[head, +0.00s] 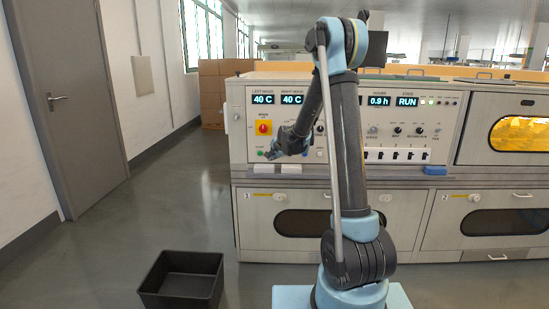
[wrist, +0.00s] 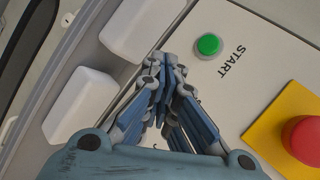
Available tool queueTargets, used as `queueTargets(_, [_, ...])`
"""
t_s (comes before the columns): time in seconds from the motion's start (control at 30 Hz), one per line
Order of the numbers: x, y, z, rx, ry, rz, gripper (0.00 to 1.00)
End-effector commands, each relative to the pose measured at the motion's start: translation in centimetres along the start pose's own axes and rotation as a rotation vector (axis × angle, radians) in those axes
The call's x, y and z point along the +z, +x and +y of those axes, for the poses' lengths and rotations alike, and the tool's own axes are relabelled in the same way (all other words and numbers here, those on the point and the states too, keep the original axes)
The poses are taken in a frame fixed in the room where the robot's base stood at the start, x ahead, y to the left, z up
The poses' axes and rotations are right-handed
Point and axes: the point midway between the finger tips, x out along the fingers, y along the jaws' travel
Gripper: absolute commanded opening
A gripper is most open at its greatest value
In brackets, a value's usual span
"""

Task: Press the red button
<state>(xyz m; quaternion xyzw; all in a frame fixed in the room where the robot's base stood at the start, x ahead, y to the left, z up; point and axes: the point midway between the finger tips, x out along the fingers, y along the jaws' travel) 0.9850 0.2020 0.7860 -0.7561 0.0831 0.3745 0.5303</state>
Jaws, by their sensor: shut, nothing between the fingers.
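A round red knob (wrist: 305,138) on a yellow plate (wrist: 262,128) is at the right of the wrist view. The red knob also shows in the head view (head: 263,128), on the left part of the machine's control panel. A green button (wrist: 208,44) marked START sits apart from the yellow plate. My gripper (wrist: 165,62) is shut and empty, its tips in front of the panel beside the green button. In the head view my gripper (head: 270,154) is below the red knob, apart from it. The fingers hide part of the panel behind them; a bit of lettering shows between them.
Two white blocks (wrist: 78,105) stick out beside the panel in the wrist view. A black open bin (head: 182,280) stands on the floor at front left. Displays and switches (head: 396,154) line the panel to the right.

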Motion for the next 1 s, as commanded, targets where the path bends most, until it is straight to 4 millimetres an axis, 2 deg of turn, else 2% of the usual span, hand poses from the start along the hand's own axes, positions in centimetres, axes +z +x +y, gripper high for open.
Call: queueTargets(1.0, [-0.44, 0.5, -0.56, 0.0, 0.0, 0.0, 0.0])
